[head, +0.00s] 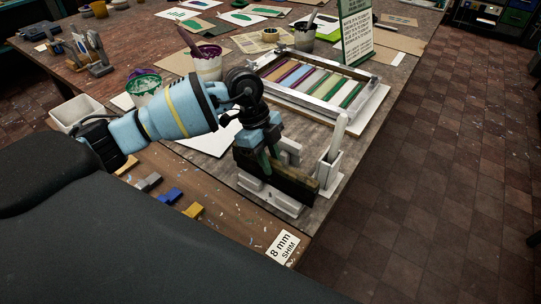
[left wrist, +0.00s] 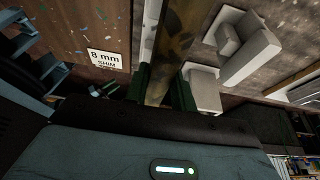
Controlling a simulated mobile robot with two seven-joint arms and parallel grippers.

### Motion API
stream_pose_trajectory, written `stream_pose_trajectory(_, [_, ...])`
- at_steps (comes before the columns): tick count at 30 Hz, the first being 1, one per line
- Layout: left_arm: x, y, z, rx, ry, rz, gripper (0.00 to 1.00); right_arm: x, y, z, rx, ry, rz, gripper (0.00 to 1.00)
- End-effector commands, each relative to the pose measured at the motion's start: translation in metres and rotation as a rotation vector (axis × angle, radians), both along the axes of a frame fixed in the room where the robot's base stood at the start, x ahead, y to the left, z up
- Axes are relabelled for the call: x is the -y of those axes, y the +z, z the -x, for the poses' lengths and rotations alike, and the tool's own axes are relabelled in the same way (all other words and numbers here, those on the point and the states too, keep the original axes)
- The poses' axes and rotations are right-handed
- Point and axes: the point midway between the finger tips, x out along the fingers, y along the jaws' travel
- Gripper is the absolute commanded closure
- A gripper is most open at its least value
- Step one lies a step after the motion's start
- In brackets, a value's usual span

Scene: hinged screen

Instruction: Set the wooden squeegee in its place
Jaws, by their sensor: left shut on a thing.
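The wooden squeegee (head: 292,184) is a dark brown bar, held by my left gripper (head: 265,160) near the table's front right edge. In the left wrist view the squeegee (left wrist: 172,45) runs up from between the green fingers (left wrist: 165,88). A pale grey stand (head: 280,203) with a low base and upright blocks is right at the squeegee; its blocks show beside it in the left wrist view (left wrist: 250,55). The squeegee's lower edge is close over the base; I cannot tell whether it touches. My right gripper is not in view.
A white holder (head: 329,170) with an upright white tool stands just right of the stand. Behind is a framed screen (head: 318,80) with coloured strips. Paint pots (head: 207,63) and small coloured blocks (head: 170,195) lie left. An "8 mm shim" label (head: 283,246) is at the front.

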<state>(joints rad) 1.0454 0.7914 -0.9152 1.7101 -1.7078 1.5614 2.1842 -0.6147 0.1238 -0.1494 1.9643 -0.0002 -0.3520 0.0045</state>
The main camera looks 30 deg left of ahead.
Motion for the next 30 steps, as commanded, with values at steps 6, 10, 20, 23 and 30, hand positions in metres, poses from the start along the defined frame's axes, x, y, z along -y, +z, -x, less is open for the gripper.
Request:
stream_pose_trajectory(6, [0.0,-0.008,0.0,0.0,0.0,0.0,1.0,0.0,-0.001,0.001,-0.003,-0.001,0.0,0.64])
stream_pose_trajectory(10, [0.0,-0.012,0.0,0.0,0.0,0.0,1.0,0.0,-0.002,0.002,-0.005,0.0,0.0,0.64])
stream_pose_trajectory(20, [0.0,-0.02,0.0,0.002,-0.002,0.0,1.0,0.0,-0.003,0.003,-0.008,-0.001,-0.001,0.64])
stream_pose_trajectory(23, [0.0,-0.02,0.0,0.001,-0.001,0.0,0.64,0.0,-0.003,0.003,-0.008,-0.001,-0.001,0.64])
stream_pose_trajectory(30, [0.0,-0.02,0.0,0.001,-0.001,0.0,0.49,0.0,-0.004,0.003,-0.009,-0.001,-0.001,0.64])
